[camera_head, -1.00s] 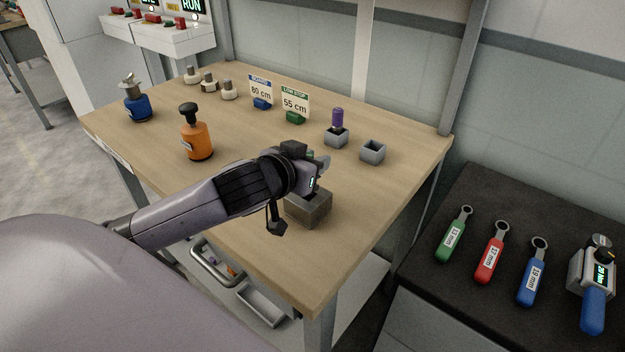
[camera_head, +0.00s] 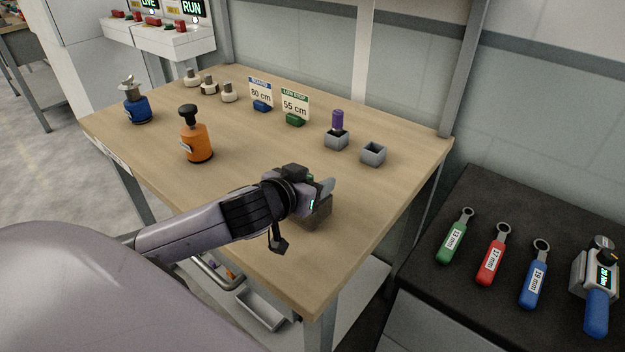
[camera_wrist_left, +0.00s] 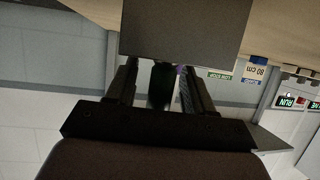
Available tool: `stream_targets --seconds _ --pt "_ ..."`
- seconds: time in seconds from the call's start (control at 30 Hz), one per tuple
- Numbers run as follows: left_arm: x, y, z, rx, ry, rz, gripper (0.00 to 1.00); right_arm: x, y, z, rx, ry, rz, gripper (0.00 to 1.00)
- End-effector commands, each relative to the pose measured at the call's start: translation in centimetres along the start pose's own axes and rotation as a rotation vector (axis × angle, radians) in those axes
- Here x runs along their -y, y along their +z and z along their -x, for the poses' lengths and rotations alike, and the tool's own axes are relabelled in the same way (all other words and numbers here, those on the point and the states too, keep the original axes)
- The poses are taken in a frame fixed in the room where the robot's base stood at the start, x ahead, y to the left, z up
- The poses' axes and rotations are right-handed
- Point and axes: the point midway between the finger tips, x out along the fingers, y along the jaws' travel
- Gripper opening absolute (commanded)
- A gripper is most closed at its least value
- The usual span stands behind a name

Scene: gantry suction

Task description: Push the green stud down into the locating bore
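The block with the bore (camera_head: 318,213) is a dark grey-brown cube near the table's front right edge; its top is mostly hidden by my left gripper (camera_head: 322,187). It also fills the top of the left wrist view (camera_wrist_left: 185,28). The green stud (camera_wrist_left: 160,86) shows dark between the two fingers in the left wrist view, with slim gaps on both sides. My left gripper looks open around it, close above the block. How deep the stud sits in the bore is hidden. My right gripper is not in view.
A grey holder (camera_head: 336,140) with a purple stud (camera_head: 338,120) and an empty grey holder (camera_head: 373,153) stand farther back. An orange bottle-like tool (camera_head: 197,143), a blue one (camera_head: 136,108) and sign cards (camera_head: 295,106) are on the wooden table (camera_head: 250,160). A dark bench (camera_head: 430,290) holds wrenches.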

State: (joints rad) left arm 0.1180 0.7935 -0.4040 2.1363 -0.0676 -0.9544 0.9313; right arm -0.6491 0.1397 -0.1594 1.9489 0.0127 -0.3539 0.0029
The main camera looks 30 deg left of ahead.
Motion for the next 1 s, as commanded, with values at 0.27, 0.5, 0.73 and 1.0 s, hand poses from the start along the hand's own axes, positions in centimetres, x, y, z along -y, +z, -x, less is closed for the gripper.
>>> stream_targets --seconds 0.27,0.5,0.73,1.0 --pt "0.0 -0.2 1.0 0.0 0.001 0.0 0.52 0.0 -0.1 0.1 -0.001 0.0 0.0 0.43" --pt "0.0 -0.1 4.7 0.002 0.002 0.0 0.52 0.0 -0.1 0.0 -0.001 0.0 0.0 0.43" --pt "0.0 -0.1 8.6 0.002 0.002 0.0 0.52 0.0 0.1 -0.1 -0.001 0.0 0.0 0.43" --pt "0.0 -0.6 11.1 0.003 -0.001 0.002 0.52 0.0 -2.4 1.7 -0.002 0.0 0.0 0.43"
